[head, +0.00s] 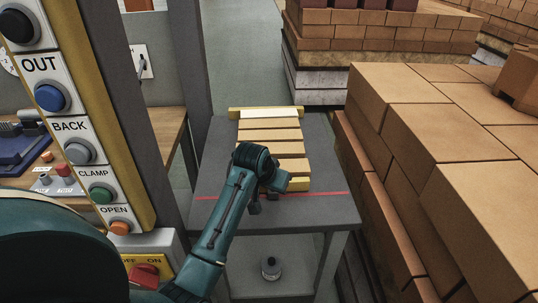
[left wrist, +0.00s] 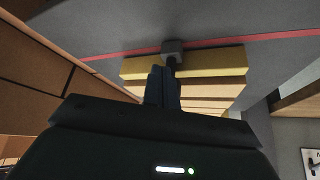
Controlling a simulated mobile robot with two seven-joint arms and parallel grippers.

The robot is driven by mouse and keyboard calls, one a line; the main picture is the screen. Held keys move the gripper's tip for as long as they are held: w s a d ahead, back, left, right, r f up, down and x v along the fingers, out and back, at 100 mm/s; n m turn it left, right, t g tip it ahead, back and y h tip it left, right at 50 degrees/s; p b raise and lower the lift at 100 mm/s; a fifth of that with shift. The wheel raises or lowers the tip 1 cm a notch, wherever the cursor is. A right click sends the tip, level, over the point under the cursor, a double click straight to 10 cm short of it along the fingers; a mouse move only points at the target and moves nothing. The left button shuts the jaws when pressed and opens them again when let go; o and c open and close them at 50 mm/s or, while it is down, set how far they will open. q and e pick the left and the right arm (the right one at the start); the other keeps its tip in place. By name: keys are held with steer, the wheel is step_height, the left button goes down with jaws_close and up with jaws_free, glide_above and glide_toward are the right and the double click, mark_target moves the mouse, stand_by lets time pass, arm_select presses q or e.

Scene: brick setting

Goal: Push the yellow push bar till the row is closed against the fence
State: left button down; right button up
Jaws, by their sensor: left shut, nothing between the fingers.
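The yellow push bar (head: 299,184) lies at the near end of a row of tan bricks (head: 276,149) on a grey table, mostly behind my left gripper in the head view. The bar also shows in the left wrist view (left wrist: 215,63). The yellow fence (head: 236,113) is at the far end. Dark lines show between some bricks; I cannot tell how wide the gaps are. My left gripper (head: 255,207) is shut and empty, at the bar's near side. In the left wrist view its fingertips (left wrist: 173,48) overlap the bar's near edge; contact is unclear. My right gripper is out of view.
A red line (head: 330,194) crosses the table (head: 337,215) near its front. A button panel (head: 75,130) and grey post stand at left. Stacked bricks (head: 450,170) rise close on the right. A small bottle (head: 271,268) stands on the shelf below.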

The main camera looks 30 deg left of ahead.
arm_select(q)
steer(key=shift+w+a+r, duration=0.1)
steer(key=shift+w+a, duration=0.55)
steer(key=shift+w, duration=0.35)
steer(key=shift+w+a, duration=0.6)
steer(key=shift+w, duration=0.4)
steer(key=shift+w+a+r+b, duration=0.1)
steer(key=shift+w+a+b, duration=0.25)
steer(key=shift+w, duration=0.3)
steer(key=shift+w+a+f+b, duration=0.1)
steer(key=shift+w+a, duration=0.4)
steer(key=shift+w, duration=0.2)
steer(key=shift+w+a+r+b, duration=0.1)
steer(key=shift+w+a+b, duration=0.25)
steer(key=shift+w, duration=0.3)
steer(key=shift+a+r, duration=0.1)
steer(key=shift+w+a+r, duration=0.1)
steer(key=shift+a+r, duration=0.05)
steer(key=shift+p, duration=0.85)
steer(key=shift+r+p, duration=0.45)
steer(key=shift+r, duration=0.65)
steer(key=r, duration=0.5)
steer(key=shift+d, duration=0.25)
